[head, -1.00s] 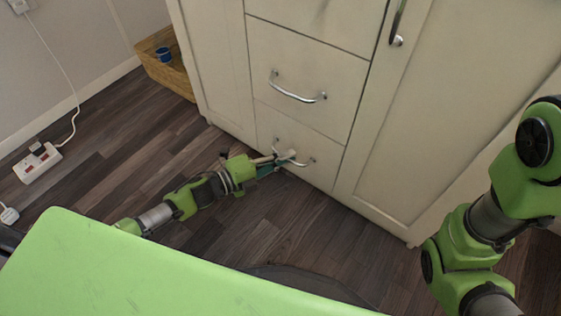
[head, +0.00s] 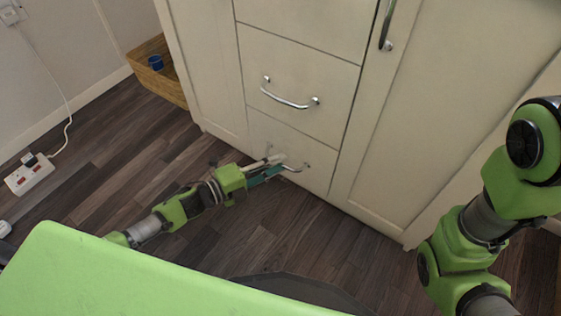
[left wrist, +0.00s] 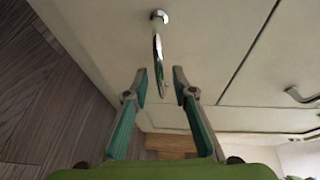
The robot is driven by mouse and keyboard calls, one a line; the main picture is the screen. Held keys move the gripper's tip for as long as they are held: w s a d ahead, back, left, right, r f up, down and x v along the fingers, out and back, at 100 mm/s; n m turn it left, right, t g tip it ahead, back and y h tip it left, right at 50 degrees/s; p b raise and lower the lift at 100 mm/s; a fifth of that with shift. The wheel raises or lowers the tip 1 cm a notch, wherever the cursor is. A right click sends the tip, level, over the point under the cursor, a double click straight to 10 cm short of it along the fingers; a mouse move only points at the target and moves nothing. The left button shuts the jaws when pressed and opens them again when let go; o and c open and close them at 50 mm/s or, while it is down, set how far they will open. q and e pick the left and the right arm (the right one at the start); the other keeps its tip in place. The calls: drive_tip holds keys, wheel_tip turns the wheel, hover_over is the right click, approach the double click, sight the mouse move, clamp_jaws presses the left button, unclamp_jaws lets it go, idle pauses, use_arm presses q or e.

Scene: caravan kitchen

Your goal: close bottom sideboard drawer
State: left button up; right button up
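The bottom sideboard drawer (head: 318,174) has a cream front with a curved metal handle (head: 300,168). Its front looks flush with the cabinet, with no gap that I can see. My left gripper (head: 280,165) is at this handle, low above the floor. In the left wrist view, its two fingers (left wrist: 160,80) are apart, with the handle (left wrist: 158,50) reaching down between their tips; contact with either finger is unclear. The gripper hides part of the drawer and handle in the head view. My right arm shows at the right, but its gripper is out of view.
The middle drawer (head: 290,80) above is shut, with its own handle (head: 290,100). A tall cabinet door (head: 440,120) stands to the right. A wooden crate (head: 165,85) with a blue cup (head: 155,62) and a power strip (head: 30,174) are on the floor at left.

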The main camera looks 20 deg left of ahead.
use_arm(q)
drive_tip(key=v, duration=1)
drive_tip(key=shift+s, duration=0.1)
